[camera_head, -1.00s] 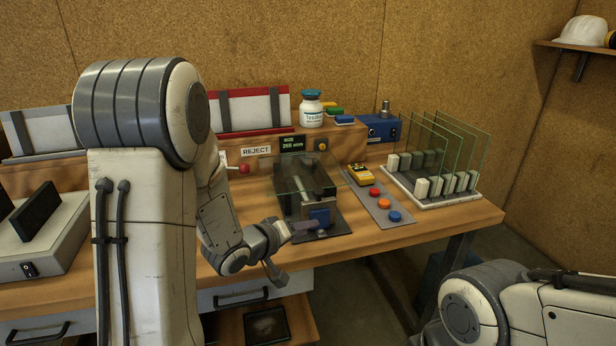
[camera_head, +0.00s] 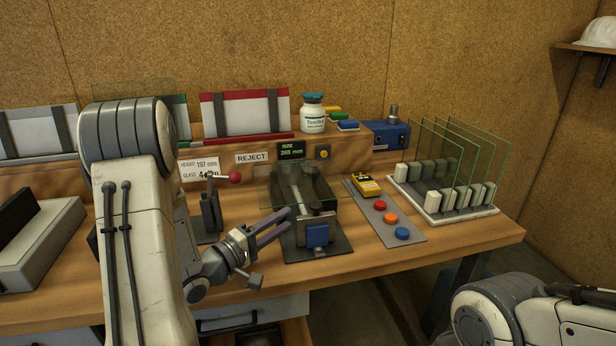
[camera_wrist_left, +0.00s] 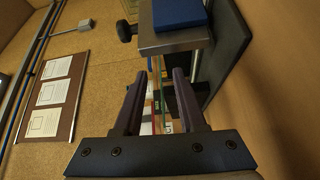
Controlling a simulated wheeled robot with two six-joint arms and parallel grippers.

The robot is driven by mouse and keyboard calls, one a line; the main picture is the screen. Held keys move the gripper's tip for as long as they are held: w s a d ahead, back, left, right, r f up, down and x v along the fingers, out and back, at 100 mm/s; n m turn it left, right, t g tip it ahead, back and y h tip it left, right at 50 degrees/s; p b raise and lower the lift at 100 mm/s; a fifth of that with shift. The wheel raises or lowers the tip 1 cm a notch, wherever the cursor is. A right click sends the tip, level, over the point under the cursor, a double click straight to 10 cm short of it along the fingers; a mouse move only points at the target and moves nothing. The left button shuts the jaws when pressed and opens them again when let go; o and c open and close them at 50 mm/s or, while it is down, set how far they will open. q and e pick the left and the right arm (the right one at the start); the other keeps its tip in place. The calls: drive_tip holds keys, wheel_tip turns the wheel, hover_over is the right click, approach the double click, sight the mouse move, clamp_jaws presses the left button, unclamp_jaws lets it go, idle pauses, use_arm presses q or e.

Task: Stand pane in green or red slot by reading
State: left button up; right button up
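A clear glass pane (camera_head: 264,184) lies in the dark measuring fixture (camera_head: 330,245), its left part sticking out past the fixture. The display (camera_head: 291,150) above seems to read SIZE 265 mm. My left gripper (camera_head: 289,218) is open, in front of the pane's left part. In the left wrist view its fingers (camera_wrist_left: 160,75) are apart, with a thin greenish edge between or beyond them; I cannot tell contact. The red slot rack (camera_head: 246,137) stands behind, next to the REJECT sign. The green slot rack (camera_head: 184,143) is mostly hidden by my left arm. My right gripper is out of view.
A white rack (camera_head: 432,208) of upright glass panes stands at the right. A pad with red, orange and blue buttons (camera_head: 390,218) and a yellow meter (camera_head: 365,185) lie between. A red-knobbed lever (camera_head: 211,205) stands left of the fixture. A white bottle (camera_head: 313,115) is on the shelf.

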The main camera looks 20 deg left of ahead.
sight(312, 199)
use_arm(q)
drive_tip(key=x, duration=1.1)
drive_tip(key=shift+w+a+r+p, duration=0.1)
drive_tip(key=shift+a+r+p, duration=0.1)
drive_tip(key=shift+p, duration=0.1)
drive_tip(key=shift+f, duration=0.1)
clamp_jaws()
idle(0.8)
